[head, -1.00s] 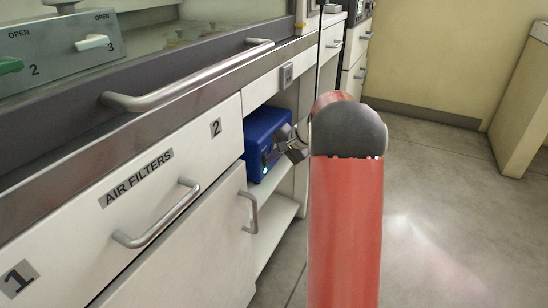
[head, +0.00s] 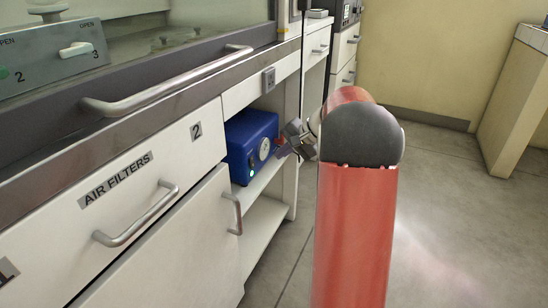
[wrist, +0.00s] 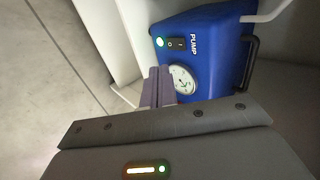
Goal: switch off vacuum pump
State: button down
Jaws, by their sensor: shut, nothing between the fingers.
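The blue vacuum pump (head: 238,137) stands on a shelf in an open bay of the bench. In the wrist view the pump (wrist: 220,55) shows a "PUMP" label, a black rocker switch (wrist: 175,44), a round gauge (wrist: 183,79) and a lit green lamp (wrist: 160,42) beside the switch. The lamp also glows in the head view (head: 250,172). I cannot tell which side of the rocker is pressed. My gripper (head: 281,152) is shut and empty, a little to the right of the pump's front. Its fingers (wrist: 157,84) show beside the gauge in the wrist view.
The shelf wall (head: 284,190) stands close by my gripper. A cupboard door handle (head: 233,213) and a drawer handle (head: 140,215) stick out on the left. A long rail (head: 170,85) runs above. Floor is free on the right.

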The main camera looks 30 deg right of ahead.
aim_at(252, 162)
jog(key=shift+v, duration=2.2)
jog(key=shift+d, duration=0.1)
jog(key=shift+s+d+f+t+y+p, duration=0.1)
jog(key=shift+d+f+t+y+p, duration=0.05)
jog(key=shift+f+p, duration=0.3)
jog(key=shift+s+d+f+t+y+p, duration=0.15)
jog(key=shift+d+f+p, duration=0.1)
jog(key=shift+f, duration=0.3)
jog(key=w+a+r+x, duration=0.1)
jog(key=x, duration=1.2)
jog(key=shift+w+r+b, duration=0.25)
jog(key=shift+b, duration=0.15)
jog(key=shift+a, duration=0.1)
